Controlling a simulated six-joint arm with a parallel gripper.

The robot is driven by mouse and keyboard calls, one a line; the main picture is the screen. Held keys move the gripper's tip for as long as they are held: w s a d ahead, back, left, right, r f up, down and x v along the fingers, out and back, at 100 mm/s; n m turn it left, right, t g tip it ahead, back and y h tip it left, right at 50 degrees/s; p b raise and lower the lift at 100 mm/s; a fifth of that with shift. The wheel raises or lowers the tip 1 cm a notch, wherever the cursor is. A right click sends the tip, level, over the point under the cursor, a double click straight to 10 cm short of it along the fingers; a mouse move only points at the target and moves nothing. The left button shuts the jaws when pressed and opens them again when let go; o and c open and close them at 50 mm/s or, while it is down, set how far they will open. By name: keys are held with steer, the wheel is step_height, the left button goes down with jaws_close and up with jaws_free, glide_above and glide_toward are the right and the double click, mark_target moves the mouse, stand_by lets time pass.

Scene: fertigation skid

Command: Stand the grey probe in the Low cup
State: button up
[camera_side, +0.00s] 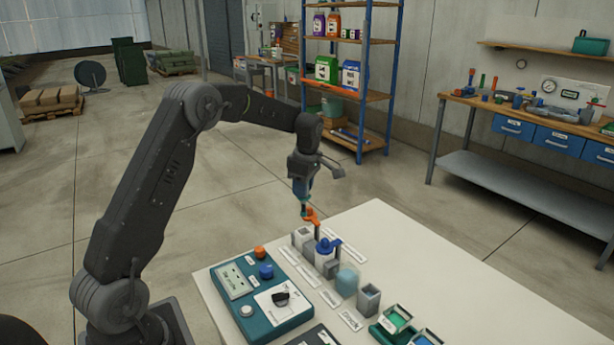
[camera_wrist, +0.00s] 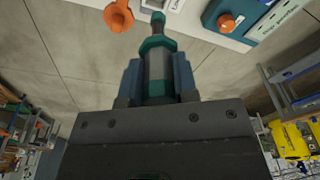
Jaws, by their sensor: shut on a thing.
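The grey probe (camera_wrist: 157,68) has teal bands and a teal tip. My gripper (camera_wrist: 157,78) is shut on its body in the wrist view, with the tip pointing away from the wrist. In the side view my gripper (camera_side: 303,184) hangs above the table's far left corner, and the probe's teal end (camera_side: 304,201) shows just below it, above the row of cups. A square grey cup (camera_side: 302,237) stands at the far end of the row, and another grey cup (camera_side: 369,298) at the near end. The labels are too small to read, so I cannot tell which cup is Low.
An orange-topped piece (camera_side: 311,217) stands close below the probe; contact is unclear. A blue-topped piece (camera_side: 327,246) and a pale blue jar (camera_side: 347,281) stand in the row. A teal control box (camera_side: 250,318) lies left, and green and blue trays (camera_side: 394,319) near right. The table's right is clear.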

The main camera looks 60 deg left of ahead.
mark_target(304, 216)
steer(key=shift+f, duration=5.45)
steer(key=o, duration=1.1)
steer(key=shift+c, duration=0.2)
steer(key=shift+r, duration=0.1)
steer(key=shift+r, duration=3.4)
